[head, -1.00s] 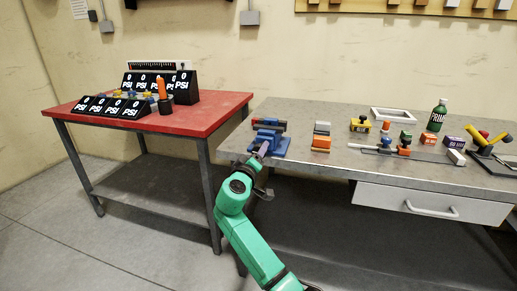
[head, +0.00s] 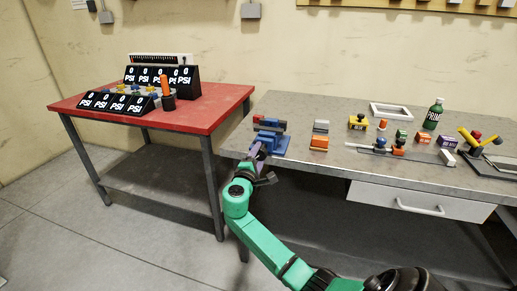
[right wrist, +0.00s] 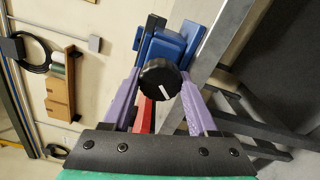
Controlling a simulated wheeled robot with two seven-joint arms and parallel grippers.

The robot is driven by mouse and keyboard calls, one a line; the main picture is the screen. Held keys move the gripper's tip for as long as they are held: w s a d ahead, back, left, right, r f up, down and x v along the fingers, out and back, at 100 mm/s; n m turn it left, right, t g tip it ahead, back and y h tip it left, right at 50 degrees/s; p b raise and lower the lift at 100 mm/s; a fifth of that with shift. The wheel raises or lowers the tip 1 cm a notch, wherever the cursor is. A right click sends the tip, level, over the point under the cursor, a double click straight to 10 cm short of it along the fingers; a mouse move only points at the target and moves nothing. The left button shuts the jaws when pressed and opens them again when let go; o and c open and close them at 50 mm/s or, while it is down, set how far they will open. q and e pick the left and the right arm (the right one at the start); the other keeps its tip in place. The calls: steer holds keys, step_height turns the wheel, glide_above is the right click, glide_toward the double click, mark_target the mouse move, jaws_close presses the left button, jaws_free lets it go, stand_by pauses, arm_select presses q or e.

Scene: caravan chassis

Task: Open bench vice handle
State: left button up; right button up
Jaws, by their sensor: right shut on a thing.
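My left gripper is not in view.
The workbench (head: 300,180) carries small blocks, a green bottle (head: 433,114) and a white frame (head: 390,109) right of the vice. A drawer (head: 420,203) is below. A red table (head: 190,121) with PSI displays stands left, across a narrow gap.

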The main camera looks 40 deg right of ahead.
steer(key=shift+d+r+n+p, duration=0.15)
steer(key=shift+r+n+p, duration=0.1)
steer(key=shift+r, duration=0.3)
steer(key=shift+d+r+n+p, duration=0.15)
steer(key=shift+r+n, duration=0.1)
steer(key=shift+r, duration=0.3)
steer(key=shift+w+d+f+n+p, duration=0.1)
steer(key=shift+w+d+n+p, duration=0.05)
steer(key=shift+n+p, duration=0.2)
steer(key=shift+w+d+f+n+p, duration=0.25)
steer(key=shift+n+p, duration=0.05)
steer(key=shift+n, duration=0.25)
steer(key=shift+w+d+f+n+p, duration=0.1)
steer(key=shift+d+f+n+p, duration=0.05)
steer(key=shift+n+p, duration=0.8)
steer(key=shift+n, duration=0.35)
arm_select(q)
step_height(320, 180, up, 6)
steer(key=p, duration=0.1)
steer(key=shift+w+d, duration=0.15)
arm_select(e)
steer(key=shift+f+n, duration=0.25)
steer(key=shift+n, duration=0.65)
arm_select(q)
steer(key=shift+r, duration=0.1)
arm_select(e)
steer(key=shift+a, duration=0.2)
steer(key=shift+f, duration=0.3)
steer(key=o, duration=1.4)
